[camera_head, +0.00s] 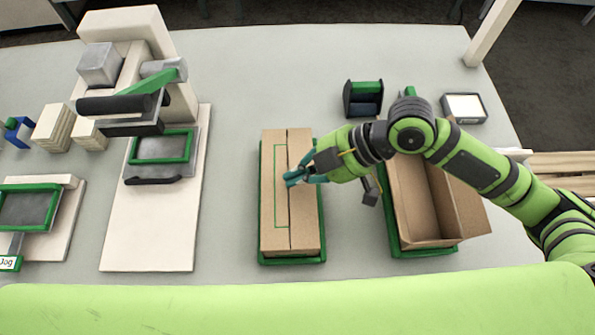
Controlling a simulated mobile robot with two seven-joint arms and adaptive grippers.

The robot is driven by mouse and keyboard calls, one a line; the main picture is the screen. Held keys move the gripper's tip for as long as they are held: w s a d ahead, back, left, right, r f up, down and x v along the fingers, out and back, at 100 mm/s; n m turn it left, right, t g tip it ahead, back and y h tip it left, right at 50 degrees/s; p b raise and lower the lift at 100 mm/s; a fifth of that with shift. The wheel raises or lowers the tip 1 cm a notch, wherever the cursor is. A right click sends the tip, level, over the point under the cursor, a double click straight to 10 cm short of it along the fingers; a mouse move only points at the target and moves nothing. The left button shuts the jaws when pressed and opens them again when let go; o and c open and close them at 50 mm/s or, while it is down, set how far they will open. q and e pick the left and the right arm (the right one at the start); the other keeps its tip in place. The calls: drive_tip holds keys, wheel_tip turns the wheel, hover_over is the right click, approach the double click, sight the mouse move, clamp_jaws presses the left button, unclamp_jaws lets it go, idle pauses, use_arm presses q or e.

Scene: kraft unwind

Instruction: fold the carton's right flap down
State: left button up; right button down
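A brown carton (271,225) stands in a green-edged tray (292,261) at the middle of the table. Its two top flaps lie about flat and meet along a dark lengthwise seam. The left flap carries a thin green outline; the right flap (307,222) is plain. My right gripper (291,178) reaches in from the right, with its teal fingers over the carton's top near the seam. Whether they touch the cardboard, and how wide they are apart, is unclear. The gripper and wrist hide part of the right flap. My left gripper is not in view.
An open, empty-looking carton (418,215) stands in a green tray (424,252) at right, partly under my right arm, one flap spread outward. A green and black holder (363,98) and a white-topped box (464,107) stand behind. A press-like machine (150,85) stands left.

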drive_tip(key=shift+d+f, duration=0.1)
drive_tip(key=shift+f, duration=0.7)
drive_tip(key=shift+f, duration=0.55)
drive_tip(key=shift+s, duration=0.1)
